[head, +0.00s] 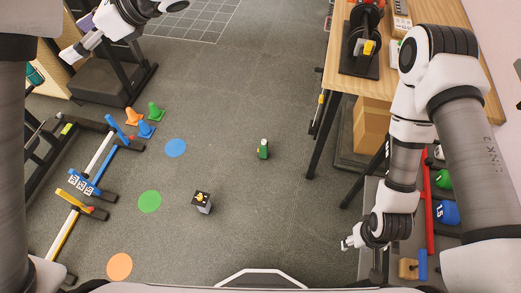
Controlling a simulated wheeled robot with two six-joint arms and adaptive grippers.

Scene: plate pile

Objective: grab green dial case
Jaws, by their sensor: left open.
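A small upright green object with a pale top (263,149), which looks like the green dial case, stands alone on the grey floor near the middle of the head view. Its dial cannot be made out at this size. My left gripper (70,53) is open at the upper left, far from the green case, with nothing seen between its fingers. My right gripper (347,243) is at the lower right, also well apart from the case. Its fingers are too small to tell whether they are open or shut.
A dark box with a yellow mark (202,202) stands on the floor. Blue (175,148), green (150,201) and orange (120,267) discs lie nearby. Small cones (134,116) and hurdle-like bars (98,155) are at left. A wooden table (432,16) is at right. Floor around the case is clear.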

